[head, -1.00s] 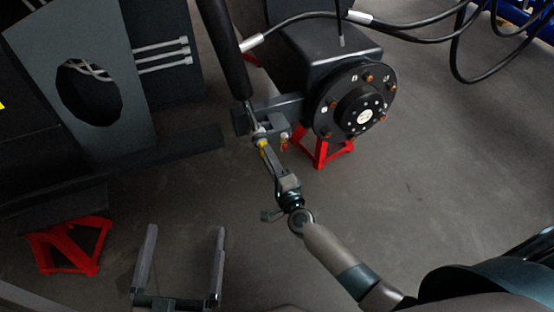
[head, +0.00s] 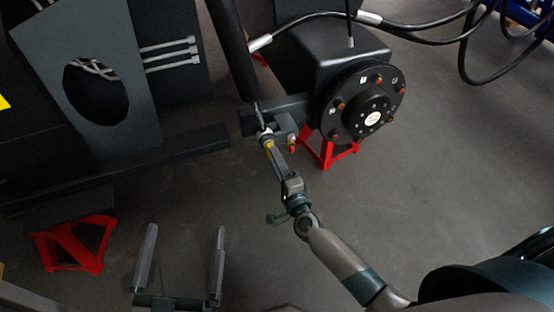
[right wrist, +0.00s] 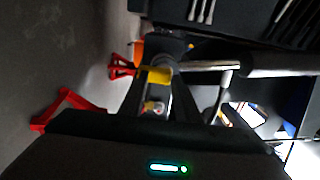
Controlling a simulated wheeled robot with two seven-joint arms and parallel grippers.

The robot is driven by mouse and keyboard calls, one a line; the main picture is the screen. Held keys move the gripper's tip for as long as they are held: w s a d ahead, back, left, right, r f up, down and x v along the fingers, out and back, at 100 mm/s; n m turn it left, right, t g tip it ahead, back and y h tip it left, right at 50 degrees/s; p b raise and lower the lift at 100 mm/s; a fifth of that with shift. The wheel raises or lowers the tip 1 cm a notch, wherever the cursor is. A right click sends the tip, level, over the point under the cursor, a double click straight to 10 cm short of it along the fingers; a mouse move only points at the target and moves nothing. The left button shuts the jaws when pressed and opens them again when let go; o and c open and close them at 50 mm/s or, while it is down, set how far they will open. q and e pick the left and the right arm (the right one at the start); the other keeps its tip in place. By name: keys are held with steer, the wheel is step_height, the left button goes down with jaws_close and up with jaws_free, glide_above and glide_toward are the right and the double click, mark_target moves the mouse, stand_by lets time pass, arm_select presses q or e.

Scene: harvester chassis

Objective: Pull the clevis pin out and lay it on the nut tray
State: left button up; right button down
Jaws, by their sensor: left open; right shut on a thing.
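The clevis pin shows as a small yellow piece (head: 268,146) at the clevis end of the hydraulic cylinder (head: 232,45), beside the hub's steering arm. In the right wrist view the yellow piece (right wrist: 157,74) lies between my fingertips, close to the silver rod (right wrist: 200,66). My right gripper (head: 266,139) is shut on it. How much of the pin sits in the clevis is hidden. My left gripper (head: 181,258) is open and empty, low at the left, well away from the pin. I cannot make out the nut tray in either view.
The black wheel hub (head: 362,115) with orange-brown nuts stands right of the clevis, above a red stand (head: 325,152). Another red stand (head: 75,245) is at lower left. A dark chassis plate (head: 85,65) is at upper left. Hoses (head: 420,30) cross the top. Floor at right is clear.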

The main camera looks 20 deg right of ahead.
arm_select(q)
steer(key=shift+w, duration=0.65)
arm_select(e)
steer(key=shift+w+r, duration=0.25)
steer(key=shift+r, duration=0.45)
arm_select(q)
steer(key=shift+s+r+p, duration=0.15)
steer(key=shift+r+p, duration=0.1)
steer(key=shift+p, duration=0.25)
arm_select(e)
steer(key=shift+s+d+f, duration=0.1)
steer(key=shift+s+f, duration=0.05)
steer(key=shift+s, duration=1.2)
steer(key=shift+s+f, duration=0.1)
steer(key=shift+s, duration=1.25)
steer(key=shift+f, duration=0.1)
steer(key=c, duration=2)
jaws_free()
steer(key=shift+c, duration=0.2)
